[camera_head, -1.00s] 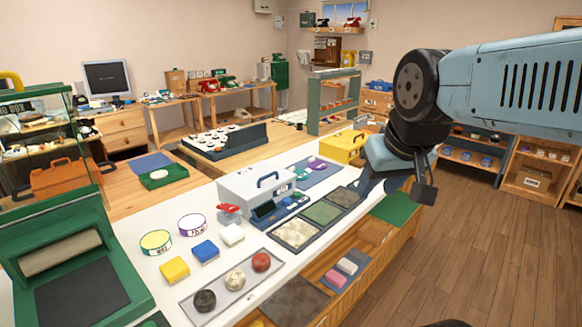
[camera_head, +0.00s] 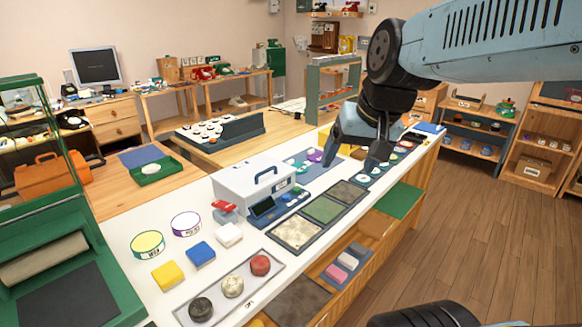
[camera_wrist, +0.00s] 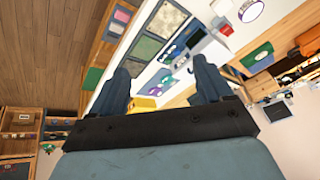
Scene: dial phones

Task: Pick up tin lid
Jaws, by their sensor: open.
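I cannot tell which piece, if any, is a separate tin lid. My gripper (camera_head: 350,170) is open with its fingers pointing down over the far part of the counter, well beyond the tins. In the wrist view its two fingers (camera_wrist: 160,75) are spread apart with nothing held between them. A purple-rimmed round tin shows at the top of that view (camera_wrist: 250,10).
A white box with a handle (camera_head: 252,183) stands between the tins and my gripper. Yellow (camera_head: 170,275) and blue (camera_head: 201,253) blocks and a tray of round pieces (camera_head: 232,287) lie near the front. Sample panels (camera_head: 322,209) line the counter's right edge. The floor at right is clear.

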